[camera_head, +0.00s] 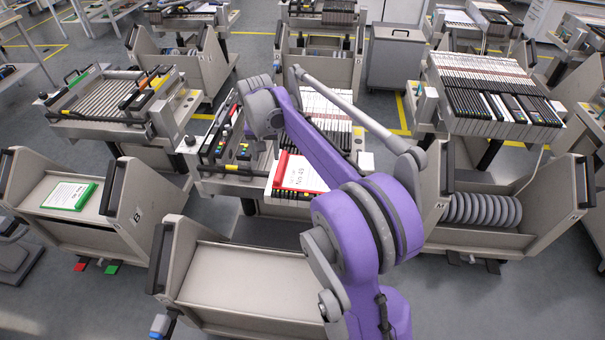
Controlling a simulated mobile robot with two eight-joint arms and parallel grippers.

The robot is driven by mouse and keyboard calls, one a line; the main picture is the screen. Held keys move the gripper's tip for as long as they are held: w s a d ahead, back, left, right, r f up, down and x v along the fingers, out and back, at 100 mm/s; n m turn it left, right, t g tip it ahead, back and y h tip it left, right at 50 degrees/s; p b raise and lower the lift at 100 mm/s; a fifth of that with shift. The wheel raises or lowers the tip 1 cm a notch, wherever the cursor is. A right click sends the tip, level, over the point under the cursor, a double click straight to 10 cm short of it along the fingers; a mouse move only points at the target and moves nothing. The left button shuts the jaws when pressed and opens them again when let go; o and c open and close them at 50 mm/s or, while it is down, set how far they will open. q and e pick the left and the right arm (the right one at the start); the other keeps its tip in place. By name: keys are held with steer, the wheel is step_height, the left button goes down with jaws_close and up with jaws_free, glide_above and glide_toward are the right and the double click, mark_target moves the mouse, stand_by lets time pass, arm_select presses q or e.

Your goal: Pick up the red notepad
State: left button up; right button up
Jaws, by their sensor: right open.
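The red notepad (298,174) has a white page with print on it and a red border. It lies on the right part of the middle feeder trolley (238,187), at its front edge, on top of dark feeder strips. My purple right arm reaches up from the bottom and bends over to the left. My right gripper (266,143) hangs above the trolley, up and left of the notepad, apart from it. It is open and holds nothing visible; its fingertips are hard to make out. My left gripper is out of view.
A green-bordered notepad (69,195) lies on the left bin trolley (108,225). An empty grey bin (240,272) stands in front of the middle trolley. Another feeder trolley (490,92) is at the right, above a bin of reels (482,210). Grey floor shows between them.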

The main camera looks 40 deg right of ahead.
steer(key=w+d+f+m, duration=0.2)
steer(key=w+d, duration=0.1)
steer(key=d, duration=0.3)
glide_above(280, 165)
steer(key=s+a, duration=0.1)
steer(key=shift+g, duration=0.4)
step_height(280, 165, down, 6)
steer(key=shift+r, duration=0.15)
steer(key=f, duration=0.3)
steer(key=d+f, duration=0.1)
steer(key=f, duration=0.1)
steer(key=shift+w+f, duration=0.25)
steer(key=shift+w, duration=0.15)
jaws_close()
steer(key=shift+r, duration=0.1)
